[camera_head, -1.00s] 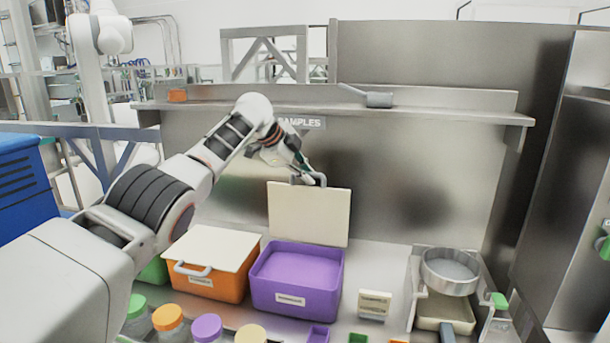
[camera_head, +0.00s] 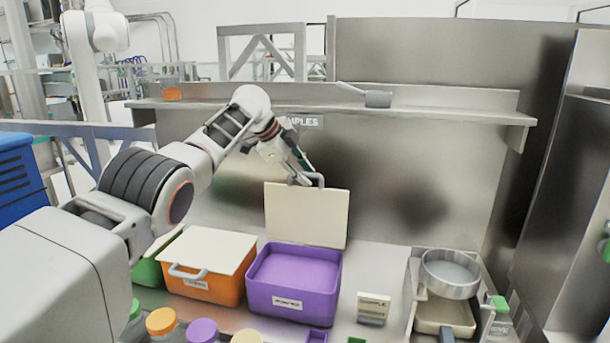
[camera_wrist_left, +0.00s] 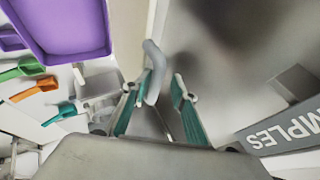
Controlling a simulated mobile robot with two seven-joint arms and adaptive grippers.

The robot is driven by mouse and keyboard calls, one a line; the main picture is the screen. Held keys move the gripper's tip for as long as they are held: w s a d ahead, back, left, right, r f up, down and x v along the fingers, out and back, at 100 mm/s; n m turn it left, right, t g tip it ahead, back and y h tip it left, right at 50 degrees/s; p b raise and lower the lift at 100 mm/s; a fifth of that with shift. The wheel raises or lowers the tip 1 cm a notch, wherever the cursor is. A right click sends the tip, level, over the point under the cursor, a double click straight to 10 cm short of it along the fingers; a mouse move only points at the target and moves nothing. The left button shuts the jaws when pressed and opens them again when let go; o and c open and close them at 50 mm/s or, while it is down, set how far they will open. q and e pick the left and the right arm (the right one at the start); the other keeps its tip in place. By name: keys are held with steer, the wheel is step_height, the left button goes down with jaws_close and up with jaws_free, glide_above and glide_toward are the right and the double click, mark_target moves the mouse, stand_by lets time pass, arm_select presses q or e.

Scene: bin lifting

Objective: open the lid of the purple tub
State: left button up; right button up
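The purple tub (camera_head: 292,302) stands on the bench in the head view. Its cream lid (camera_head: 305,217) is swung up and stands nearly upright at the tub's back edge. The inside shows a flat purple surface. My left gripper (camera_head: 305,178) is at the lid's top edge, beside the grey lid handle (camera_head: 319,180). In the left wrist view my left gripper (camera_wrist_left: 163,80) has its teal fingers apart, with the grey handle (camera_wrist_left: 154,72) close to the left finger. A gap stays to the right finger. The tub (camera_wrist_left: 68,25) shows at upper left. My right gripper is not in view.
An orange tub (camera_head: 208,288) with a closed cream lid stands left of the purple tub, a green tub (camera_head: 148,270) beyond it. Jars stand in front. A sample block (camera_head: 373,307) and a sieve stand (camera_head: 450,272) are to the right. A shelf (camera_head: 420,108) runs behind.

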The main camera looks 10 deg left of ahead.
arm_select(q)
steer(key=shift+f, duration=0.35)
steer(key=shift+s+r, duration=0.1)
steer(key=shift+r, duration=0.05)
steer(key=shift+s+r, duration=0.15)
steer(key=shift+r, duration=0.2)
steer(key=v, duration=1.1)
steer(key=shift+a, duration=0.2)
steer(key=shift+r, duration=0.1)
steer(key=shift+s, duration=0.1)
